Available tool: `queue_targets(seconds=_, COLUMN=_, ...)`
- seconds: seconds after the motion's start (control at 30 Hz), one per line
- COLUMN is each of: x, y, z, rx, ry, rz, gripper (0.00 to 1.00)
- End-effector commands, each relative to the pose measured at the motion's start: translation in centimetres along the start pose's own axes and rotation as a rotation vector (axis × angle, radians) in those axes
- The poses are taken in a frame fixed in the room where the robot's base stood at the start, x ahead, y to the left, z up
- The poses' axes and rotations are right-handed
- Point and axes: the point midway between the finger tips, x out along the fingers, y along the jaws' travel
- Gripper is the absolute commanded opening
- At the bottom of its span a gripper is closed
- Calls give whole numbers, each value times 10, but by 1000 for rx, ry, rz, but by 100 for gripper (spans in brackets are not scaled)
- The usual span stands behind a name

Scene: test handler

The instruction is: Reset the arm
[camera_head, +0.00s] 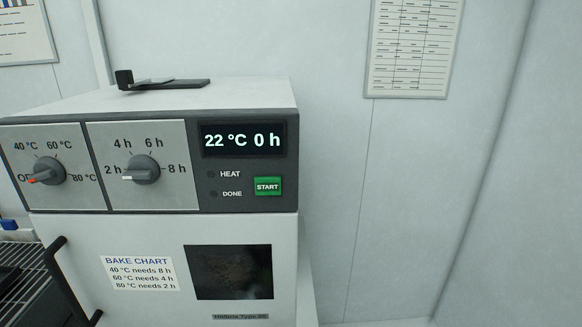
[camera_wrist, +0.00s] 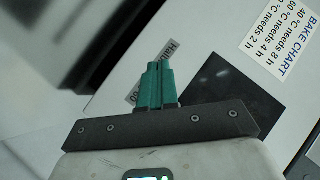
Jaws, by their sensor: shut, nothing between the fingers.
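My gripper (camera_wrist: 157,70) shows in the wrist view with its teal fingers together and nothing between them. It is in front of the white oven door, which looks tilted in that view, near the name label and the dark window (camera_wrist: 232,92). Whether it touches the door I cannot tell. My arm does not show in the head view. There the oven (camera_head: 225,235) stands at the left with its door closed.
The oven display (camera_head: 242,140) reads 22 °C 0 h; the HEAT and DONE lamps look dark. The temperature knob (camera_head: 48,171) points near OFF, the time knob (camera_head: 144,170) near 2 h. A black handle (camera_head: 57,285) juts from the door's left. A wire rack (camera_head: 28,262) is farther left.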

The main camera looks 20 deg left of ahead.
Motion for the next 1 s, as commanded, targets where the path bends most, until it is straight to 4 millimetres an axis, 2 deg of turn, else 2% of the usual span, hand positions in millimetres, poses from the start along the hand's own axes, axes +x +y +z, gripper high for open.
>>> queue_targets(seconds=0.03, x=-20, y=34, z=-14, rx=-28, ry=11, rz=63, gripper=0)
queue_targets(seconds=0.2, x=-91, y=123, z=-39, rx=-127, ry=4, rz=264, gripper=0)
queue_targets(seconds=0.27, x=-120, y=152, z=-43, rx=-155, ry=-8, rz=337, gripper=0)
queue_targets(seconds=0.4, x=-197, y=212, z=-42, rx=-201, ry=-55, rz=505, gripper=0)
queue_targets(seconds=0.5, x=-250, y=242, z=-32, rx=-215, ry=-103, rz=609, gripper=0)
queue_targets(seconds=0.6, x=-296, y=261, z=-20, rx=-218, ry=-150, rz=689, gripper=0)
queue_targets(seconds=0.8, x=-368, y=279, z=8, rx=-200, ry=-239, rz=804, gripper=0)
queue_targets(seconds=0.93, x=-408, y=283, z=30, rx=-177, ry=-298, rz=860, gripper=0)
queue_targets(seconds=1.0, x=-411, y=291, z=56, rx=-137, ry=-370, rz=869, gripper=0)
